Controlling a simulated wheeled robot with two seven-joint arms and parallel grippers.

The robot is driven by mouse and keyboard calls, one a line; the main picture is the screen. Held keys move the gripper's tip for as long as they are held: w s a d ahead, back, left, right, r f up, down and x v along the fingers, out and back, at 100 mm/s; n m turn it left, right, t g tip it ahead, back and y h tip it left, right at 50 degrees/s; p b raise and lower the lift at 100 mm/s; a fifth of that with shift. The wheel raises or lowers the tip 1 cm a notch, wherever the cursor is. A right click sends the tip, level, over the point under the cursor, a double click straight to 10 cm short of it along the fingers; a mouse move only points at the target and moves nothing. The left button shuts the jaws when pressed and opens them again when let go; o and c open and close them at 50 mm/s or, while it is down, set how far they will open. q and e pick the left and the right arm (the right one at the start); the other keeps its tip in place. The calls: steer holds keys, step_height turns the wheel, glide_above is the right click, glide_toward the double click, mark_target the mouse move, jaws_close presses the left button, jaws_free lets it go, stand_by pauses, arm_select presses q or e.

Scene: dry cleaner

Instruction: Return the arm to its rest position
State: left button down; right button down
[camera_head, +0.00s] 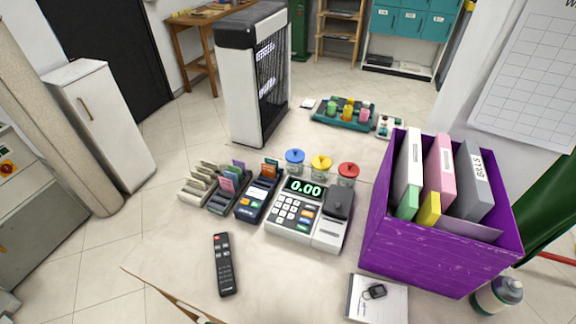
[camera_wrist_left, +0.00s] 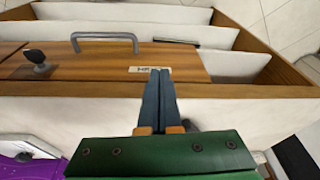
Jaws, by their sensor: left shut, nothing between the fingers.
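My left gripper (camera_wrist_left: 159,76) shows in the left wrist view, with its two dark blue fingers pressed together and nothing between them. The fingers point at a wooden case (camera_wrist_left: 105,62) with white dividers, a grey bar handle, a dark knob and a small label. I cannot tell whether the fingertips touch it. Neither gripper shows in the head view. My right gripper is in no view.
In the head view, the pale counter holds a purple bin (camera_head: 420,255) of binders, a cash register (camera_head: 305,220), a card terminal (camera_head: 258,195), a black remote (camera_head: 224,265) and a notepad (camera_head: 362,300) with a key fob. A tall white-and-black unit (camera_head: 245,90) stands behind.

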arm_select(q)
steer(key=s+a+f+g+b, duration=0.1)
steer(key=s+a+f+b, duration=0.1)
steer(key=s+f, duration=1.2)
step_height(320, 180, down, 4)
steer(key=shift+r+g, duration=0.15)
steer(key=shift+g, duration=0.25)
